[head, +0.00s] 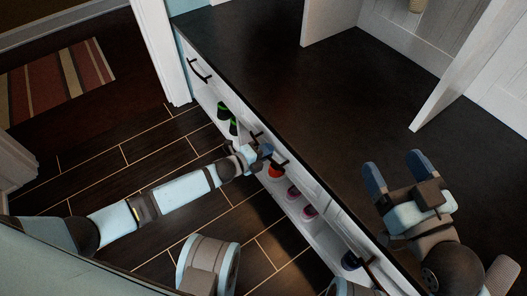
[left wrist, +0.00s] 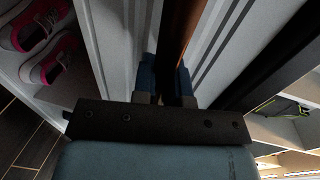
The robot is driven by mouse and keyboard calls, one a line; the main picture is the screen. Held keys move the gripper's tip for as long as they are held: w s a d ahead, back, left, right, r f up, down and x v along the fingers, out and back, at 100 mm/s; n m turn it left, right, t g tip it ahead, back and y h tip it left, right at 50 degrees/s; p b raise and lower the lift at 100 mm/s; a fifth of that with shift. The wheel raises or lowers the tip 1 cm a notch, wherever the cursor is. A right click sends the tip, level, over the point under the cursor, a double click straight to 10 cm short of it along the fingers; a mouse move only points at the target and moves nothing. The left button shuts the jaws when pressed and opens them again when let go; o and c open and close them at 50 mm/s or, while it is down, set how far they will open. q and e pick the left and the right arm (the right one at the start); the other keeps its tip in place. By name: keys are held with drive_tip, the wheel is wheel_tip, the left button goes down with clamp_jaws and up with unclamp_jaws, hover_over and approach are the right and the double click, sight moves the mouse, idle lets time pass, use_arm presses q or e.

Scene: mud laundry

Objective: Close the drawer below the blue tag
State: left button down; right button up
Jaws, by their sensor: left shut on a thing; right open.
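The white cabinet has a row of drawers under a dark top. My left gripper (head: 262,155) is at the middle of the cabinet front. In the left wrist view its blue fingers (left wrist: 165,82) are shut on a dark brown bar-like piece between white grooved panels; I cannot tell whether it is a handle or an edge. I cannot make out the blue tag, or how far any drawer is out. My right gripper (head: 397,170) is open and empty above the dark top.
Open cubbies below the drawers hold green-black footwear (head: 226,118), an orange-red item (head: 276,171) and pink shoes (head: 302,202); pink shoes also show in the left wrist view (left wrist: 45,45). White dividers (head: 468,65) stand on the dark top (head: 330,95).

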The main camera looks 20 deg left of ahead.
use_arm(q)
drive_tip(key=c, duration=1.2)
unclamp_jaws()
drive_tip(key=shift+w+d, duration=0.1)
drive_tip(key=shift+d, duration=0.05)
drive_tip(key=shift+o, duration=0.2)
drive_tip(key=p+v, duration=0.5)
drive_tip(key=v, duration=0.9)
use_arm(e)
drive_tip(key=s+m, duration=0.1)
drive_tip(key=s+a+r+m+g, duration=0.1)
drive_tip(key=shift+s+a+m, duration=0.1)
drive_tip(key=shift+a+m, duration=0.05)
drive_tip(key=shift+m, duration=0.25)
